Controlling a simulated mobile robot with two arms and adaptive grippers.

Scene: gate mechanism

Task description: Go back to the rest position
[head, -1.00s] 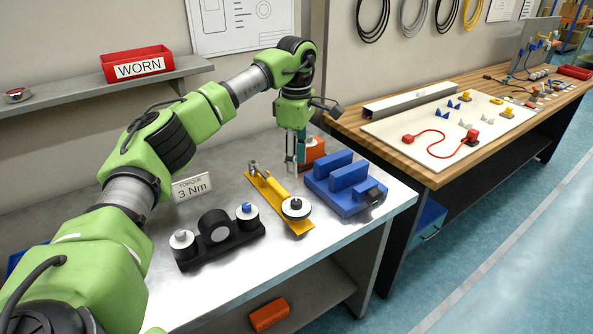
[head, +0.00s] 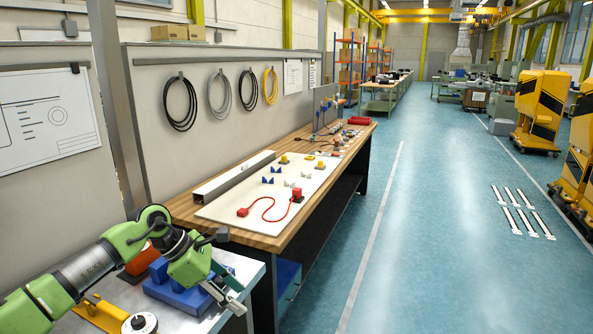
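My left gripper (head: 238,298) is at the lower left of the head view, by the right edge of the metal table (head: 245,268). Its two fingers look apart, with nothing visible between them. The blue block fixture (head: 180,293) is just left of the gripper, partly hidden by my arm. An orange block (head: 140,262) stands behind, partly covered by my arm. My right gripper is out of view.
A wooden bench (head: 283,236) with a white board (head: 225,208) carrying a red cable and small blue and yellow parts stands beyond the metal table. Yellow machines (head: 540,105) stand at the far right.

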